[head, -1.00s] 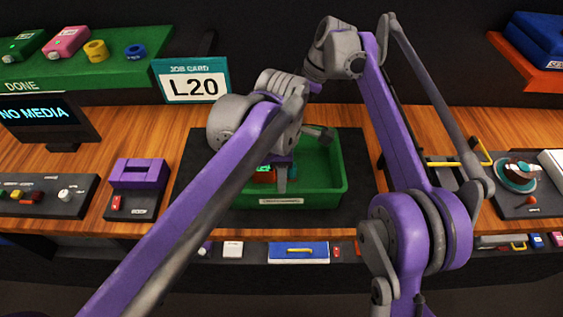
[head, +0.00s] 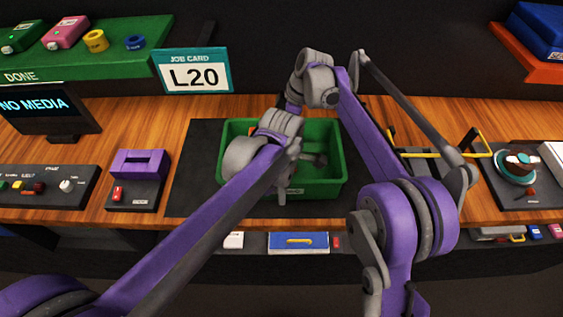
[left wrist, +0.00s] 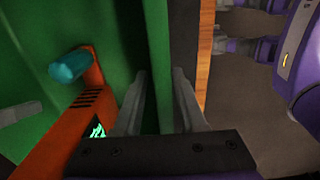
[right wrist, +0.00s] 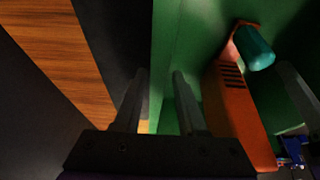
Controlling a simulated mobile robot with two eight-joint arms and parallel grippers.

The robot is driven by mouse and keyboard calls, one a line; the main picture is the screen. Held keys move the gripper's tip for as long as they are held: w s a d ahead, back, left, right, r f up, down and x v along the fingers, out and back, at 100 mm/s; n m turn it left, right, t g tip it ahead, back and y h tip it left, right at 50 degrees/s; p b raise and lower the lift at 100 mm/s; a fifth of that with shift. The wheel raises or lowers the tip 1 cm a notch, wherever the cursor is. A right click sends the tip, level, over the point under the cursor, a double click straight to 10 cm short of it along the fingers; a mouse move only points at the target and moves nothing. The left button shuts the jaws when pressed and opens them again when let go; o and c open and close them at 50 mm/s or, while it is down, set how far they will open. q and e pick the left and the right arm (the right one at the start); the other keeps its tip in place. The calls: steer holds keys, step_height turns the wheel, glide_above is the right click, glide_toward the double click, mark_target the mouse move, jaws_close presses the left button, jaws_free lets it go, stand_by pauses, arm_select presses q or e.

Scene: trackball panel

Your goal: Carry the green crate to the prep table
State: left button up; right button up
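The green crate (head: 331,187) sits on the dark mat of the wooden bench in the head view. It holds an orange part with a teal roller, seen in both wrist views. My left gripper (left wrist: 162,75) is open, its fingers either side of the crate's near wall (left wrist: 163,110), with gaps showing. My right gripper (right wrist: 160,75) also looks open, its fingers either side of the opposite wall (right wrist: 157,60). My left arm covers part of the crate and most of my right gripper in the head view. I cannot identify a prep table.
A dark mat (head: 195,165) surrounds the crate. A purple-topped device (head: 138,178) stands left of it, and a yellow-handled frame (head: 440,153) at right. The job card L20 (head: 194,72) stands behind.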

arm_select(q)
steer(key=shift+f, duration=0.3)
arm_select(e)
steer(key=shift+a+f, duration=0.15)
steer(key=shift+f, duration=0.15)
arm_select(q)
steer(key=shift+c, duration=0.3)
arm_select(e)
steer(key=shift+c, duration=0.3)
arm_select(q)
jaws_close()
arm_select(e)
jaws_close()
